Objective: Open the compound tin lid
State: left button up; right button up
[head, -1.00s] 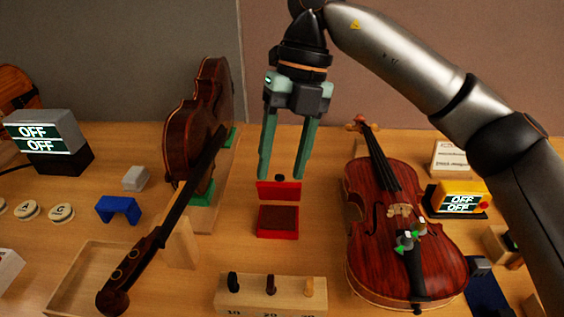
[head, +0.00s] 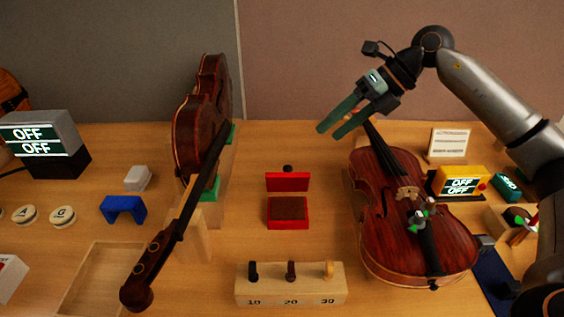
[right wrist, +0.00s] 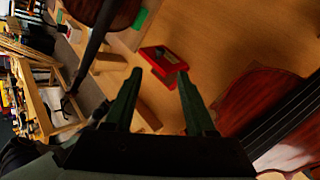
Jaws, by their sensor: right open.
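The red compound tin (head: 288,212) sits on the bench between the two violins. Its lid (head: 288,181) stands raised at the back edge, with a dark knob behind its top, and a dark brown block shows inside. The tin also shows in the right wrist view (right wrist: 160,66), beyond my fingertips. My right gripper (head: 332,132) is open and empty, above and to the right of the tin, near the neck of the right violin. It touches nothing that I can see. My left gripper is not in view.
A violin (head: 203,120) stands on its side at left, its neck slanting toward the front. Another violin (head: 375,235) lies at right. A wooden block with numbered pegs (head: 290,288) is in front of the tin. A blue bracket (head: 122,207) is at left.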

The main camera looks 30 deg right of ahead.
send_over(294, 188)
jog(key=f, duration=0.9)
jog(key=shift+w+d, duration=0.3)
jog(key=shift+w, duration=0.1)
jog(key=shift+c, duration=0.3)
grip_shut()
dwell(0.4)
